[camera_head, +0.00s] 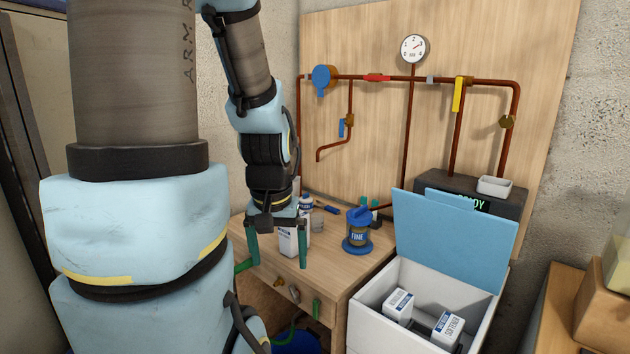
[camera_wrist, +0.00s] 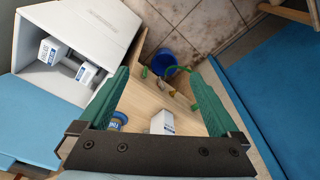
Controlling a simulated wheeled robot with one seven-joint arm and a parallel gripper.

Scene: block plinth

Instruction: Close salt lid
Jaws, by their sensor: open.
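The white salt bin (camera_head: 375,318) stands right of the bench, holding two white softener cartons, one of them (camera_head: 399,305) at its left. Its light blue lid (camera_head: 450,240) is raised, tilted up at the back edge of the bin. In the wrist view the bin (camera_wrist: 95,22) is at upper left and the lid (camera_wrist: 35,112) at the left edge. My gripper (camera_head: 278,252) hangs over the bench, left of the bin and apart from the lid. Its green fingers are spread and hold nothing; in the wrist view they (camera_wrist: 158,82) point over the bench front.
Copper pipes with a gauge (camera_head: 413,48) run along the back board. A dark display box (camera_head: 490,195) is behind the lid. A blue bucket (camera_wrist: 165,62) is on the floor.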

